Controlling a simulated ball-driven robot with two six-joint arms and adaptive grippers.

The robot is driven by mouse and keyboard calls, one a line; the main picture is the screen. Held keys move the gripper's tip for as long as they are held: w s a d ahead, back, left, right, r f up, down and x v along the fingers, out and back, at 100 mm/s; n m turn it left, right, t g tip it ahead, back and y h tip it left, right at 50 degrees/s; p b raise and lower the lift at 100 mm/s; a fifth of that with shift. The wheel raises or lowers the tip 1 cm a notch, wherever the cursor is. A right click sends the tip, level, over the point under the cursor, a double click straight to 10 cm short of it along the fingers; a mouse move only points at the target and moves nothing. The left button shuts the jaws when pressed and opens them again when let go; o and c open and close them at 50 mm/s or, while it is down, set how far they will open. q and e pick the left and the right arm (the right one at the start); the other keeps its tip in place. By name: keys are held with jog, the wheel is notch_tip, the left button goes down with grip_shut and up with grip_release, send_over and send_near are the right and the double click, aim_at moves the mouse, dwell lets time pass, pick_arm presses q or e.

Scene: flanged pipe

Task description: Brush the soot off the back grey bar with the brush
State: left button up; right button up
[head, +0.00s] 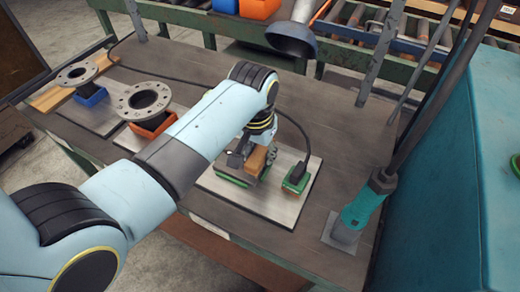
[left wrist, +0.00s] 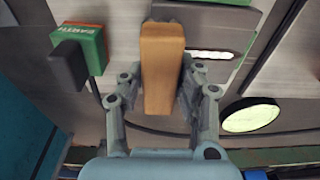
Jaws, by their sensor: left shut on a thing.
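My left gripper (head: 258,150) is shut on the brush, whose wooden handle (head: 257,160) shows between its fingers. In the left wrist view the handle (left wrist: 162,65) is upright between the two fingers of the gripper (left wrist: 162,90). The brush's bristles are hidden. The brush is low over a green-edged piece (head: 233,181) on a grey metal plate (head: 285,211). I cannot tell whether it touches. My right gripper is not in view.
A green and black block marked EARTH (left wrist: 92,47) stands right of the brush in the head view, with a black cable. Flanged pipe parts (head: 144,101) sit on orange and blue supports at left. A grey hood (head: 290,38) hangs behind. A teal post (head: 360,206) stands at right.

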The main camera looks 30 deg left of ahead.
pick_arm(q)
jog(key=shift+f+b, duration=0.3)
jog(key=shift+f, duration=0.4)
jog(key=shift+a+r, duration=0.1)
